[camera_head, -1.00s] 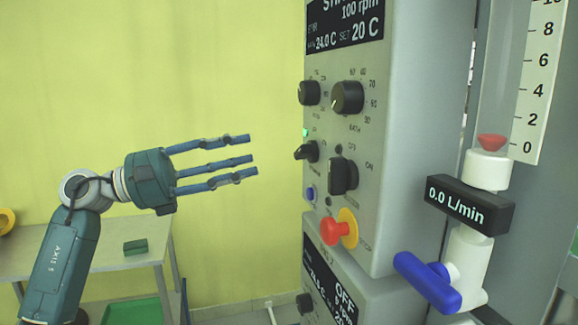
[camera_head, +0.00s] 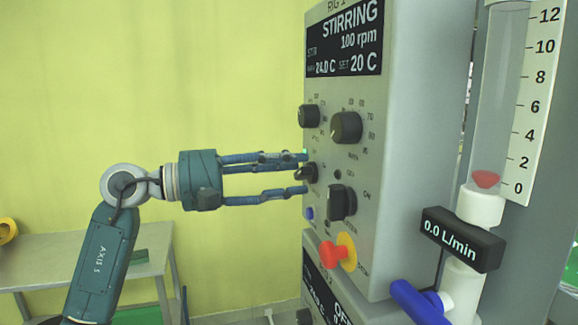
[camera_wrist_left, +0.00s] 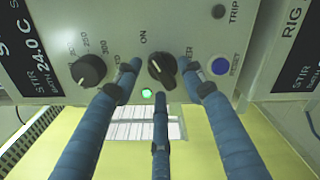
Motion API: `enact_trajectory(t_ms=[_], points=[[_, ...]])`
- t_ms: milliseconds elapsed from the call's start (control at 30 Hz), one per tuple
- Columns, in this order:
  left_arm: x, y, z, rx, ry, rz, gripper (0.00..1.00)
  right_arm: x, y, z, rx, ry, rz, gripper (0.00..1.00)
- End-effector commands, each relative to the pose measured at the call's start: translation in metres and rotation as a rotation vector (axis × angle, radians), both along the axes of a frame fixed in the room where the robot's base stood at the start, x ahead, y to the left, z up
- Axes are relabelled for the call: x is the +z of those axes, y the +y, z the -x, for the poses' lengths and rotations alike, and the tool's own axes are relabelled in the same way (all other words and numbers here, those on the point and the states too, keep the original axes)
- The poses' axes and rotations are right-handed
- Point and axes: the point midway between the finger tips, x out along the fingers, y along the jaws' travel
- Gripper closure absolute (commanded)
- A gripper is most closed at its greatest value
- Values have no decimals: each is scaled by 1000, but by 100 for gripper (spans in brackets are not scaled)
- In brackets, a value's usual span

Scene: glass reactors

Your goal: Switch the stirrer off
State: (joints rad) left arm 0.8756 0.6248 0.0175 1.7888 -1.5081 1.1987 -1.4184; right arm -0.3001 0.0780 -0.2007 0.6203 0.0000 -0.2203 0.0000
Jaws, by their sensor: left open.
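The control box (camera_head: 400,120) has a display (camera_head: 345,42) reading "STIRRING", 100 rpm. My left gripper (camera_head: 303,173) is open, its fingers reaching the box face around a small black switch knob (camera_head: 308,174). In the left wrist view this knob (camera_wrist_left: 162,69) sits between the fingertips of my left gripper (camera_wrist_left: 160,80), marked "ON" on one side, with a lit green lamp (camera_wrist_left: 147,94) beside it. The fingers do not appear closed on it. The stirring dial (camera_wrist_left: 88,70) is to its left there, and shows as the upper left knob (camera_head: 309,116) in the head view. My right gripper is not in view.
A red emergency knob (camera_head: 332,254) on a yellow disc sticks out below. A larger black switch (camera_head: 341,202) and a dial (camera_head: 346,127) are to the right. A blue button (camera_wrist_left: 219,66) is near the fingers. A flow meter (camera_head: 462,238) with blue valve handle stands right.

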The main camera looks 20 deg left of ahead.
Motion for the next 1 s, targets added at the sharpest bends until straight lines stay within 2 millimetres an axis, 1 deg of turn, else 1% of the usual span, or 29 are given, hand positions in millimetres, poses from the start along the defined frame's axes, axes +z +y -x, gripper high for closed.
enact_trajectory(t_ms=[233, 267, 300, 367, 400, 467, 767, 1000], points=[[0, -1, -1, -1, 1, 1, 59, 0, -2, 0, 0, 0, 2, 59], [0, -1, -1, -1, 1, 1, 61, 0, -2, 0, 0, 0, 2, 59], [0, -1, -1, -1, 1, 1, 69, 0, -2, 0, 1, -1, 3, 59], [0, -1, -1, -1, 1, 1, 81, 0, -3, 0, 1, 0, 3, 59], [0, -1, -1, -1, 1, 1, 89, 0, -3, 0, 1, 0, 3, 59], [0, -1, -1, -1, 1, 1, 100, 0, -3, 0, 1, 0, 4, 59], [-1, 0, -1, 1, 17, 11, 100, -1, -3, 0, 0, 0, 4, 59], [-2, 0, -1, 1, 105, 69, 100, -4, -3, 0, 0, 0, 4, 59]])
